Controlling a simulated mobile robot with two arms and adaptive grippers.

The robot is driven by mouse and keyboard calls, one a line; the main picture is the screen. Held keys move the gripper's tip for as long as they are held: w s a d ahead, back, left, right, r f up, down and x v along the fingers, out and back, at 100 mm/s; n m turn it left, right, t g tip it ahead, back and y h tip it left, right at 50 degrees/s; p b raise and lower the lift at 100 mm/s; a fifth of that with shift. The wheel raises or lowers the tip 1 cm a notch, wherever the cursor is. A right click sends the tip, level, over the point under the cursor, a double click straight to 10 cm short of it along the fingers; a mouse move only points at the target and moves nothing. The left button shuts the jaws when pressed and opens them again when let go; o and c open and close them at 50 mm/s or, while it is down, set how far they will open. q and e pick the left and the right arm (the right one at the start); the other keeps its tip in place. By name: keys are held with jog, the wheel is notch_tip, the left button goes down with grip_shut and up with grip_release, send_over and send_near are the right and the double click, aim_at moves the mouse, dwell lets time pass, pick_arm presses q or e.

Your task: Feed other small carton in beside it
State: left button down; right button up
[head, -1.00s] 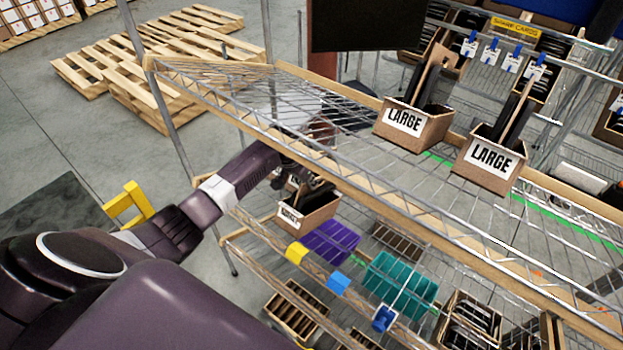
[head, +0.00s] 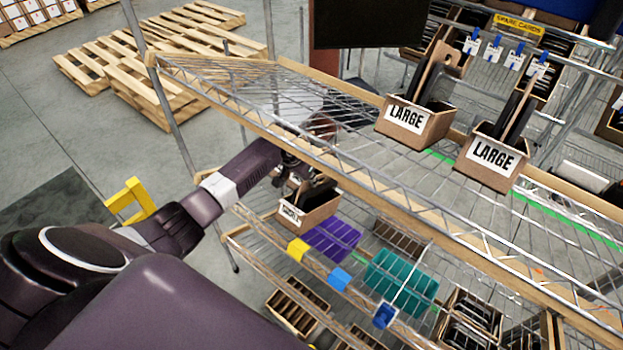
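A small open carton (head: 318,214) with a white label and dark contents is on the middle shelf, at its left end. My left arm reaches in under the top shelf, and my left gripper (head: 296,176) is at the carton's upper back edge. The gripper's fingers are dark and partly hidden by the shelf edge, so I cannot tell whether they are open or shut, or whether they touch the carton. A second small carton cannot be made out for certain. My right gripper is not in view.
Two cartons marked LARGE, a left one (head: 417,124) and a right one (head: 490,163), stand on the wire top shelf (head: 330,134). A purple bin (head: 333,237) and a teal bin (head: 398,277) sit right of the small carton. Wooden pallets (head: 150,55) lie behind.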

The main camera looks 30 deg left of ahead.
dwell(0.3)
pick_arm(q)
jog(key=c, duration=2.1)
grip_release()
jog(key=shift+s, duration=0.1)
jog(key=v, duration=0.4)
jog(key=shift+r, duration=0.15)
jog(key=s, duration=0.4)
jog(key=s+a, duration=0.1)
jog(key=s, duration=0.7)
jog(key=shift+a+r, duration=0.35)
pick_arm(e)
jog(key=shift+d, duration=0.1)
